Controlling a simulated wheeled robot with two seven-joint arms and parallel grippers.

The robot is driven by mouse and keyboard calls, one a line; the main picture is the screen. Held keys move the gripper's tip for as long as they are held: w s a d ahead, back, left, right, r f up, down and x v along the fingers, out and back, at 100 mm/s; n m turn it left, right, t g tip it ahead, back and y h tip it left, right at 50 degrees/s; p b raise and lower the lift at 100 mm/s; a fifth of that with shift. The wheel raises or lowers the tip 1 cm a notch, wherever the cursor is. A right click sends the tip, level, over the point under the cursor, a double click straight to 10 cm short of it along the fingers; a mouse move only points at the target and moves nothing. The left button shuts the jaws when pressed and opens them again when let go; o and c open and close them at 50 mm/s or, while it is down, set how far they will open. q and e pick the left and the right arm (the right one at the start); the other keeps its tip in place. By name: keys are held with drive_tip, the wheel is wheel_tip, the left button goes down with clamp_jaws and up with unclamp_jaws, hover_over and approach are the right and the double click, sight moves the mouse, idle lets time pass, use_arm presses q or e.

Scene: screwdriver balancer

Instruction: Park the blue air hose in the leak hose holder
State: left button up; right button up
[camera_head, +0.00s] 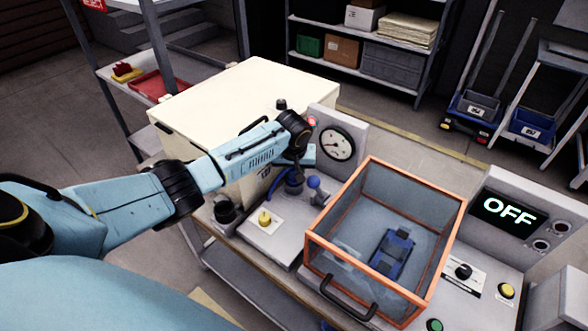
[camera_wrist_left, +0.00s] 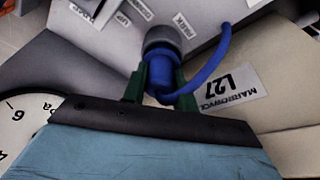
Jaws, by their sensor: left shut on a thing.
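My left gripper (camera_head: 297,160) reaches down in front of the gauge panel in the head view. In the left wrist view its green fingers (camera_wrist_left: 160,90) are shut on the blue air hose (camera_wrist_left: 158,72), one finger on each side of its end. The hose loops away to the right and up. Its end lines up with a dark round socket (camera_wrist_left: 160,36) on a grey surface, beside a label that seems to read PARK. It looks to be at or in the socket, but I cannot tell how deep. Blue hose (camera_head: 291,186) also shows below the gripper. My right gripper is not in view.
A round gauge (camera_head: 336,143) stands just right of the gripper. A cream box (camera_head: 240,95) is behind the arm. An orange-framed clear box (camera_head: 385,235) holds a blue part. A display (camera_head: 508,210) reads OFF. A yellow button (camera_head: 264,218) sits in front.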

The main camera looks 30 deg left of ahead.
use_arm(q)
drive_tip(key=shift+f, duration=0.3)
drive_tip(key=o, duration=1.1)
drive_tip(key=p+v, duration=0.1)
drive_tip(key=v, duration=1.2)
drive_tip(key=shift+r+p, duration=0.25)
drive_tip(key=shift+p, duration=0.15)
drive_tip(key=shift+f, duration=0.1)
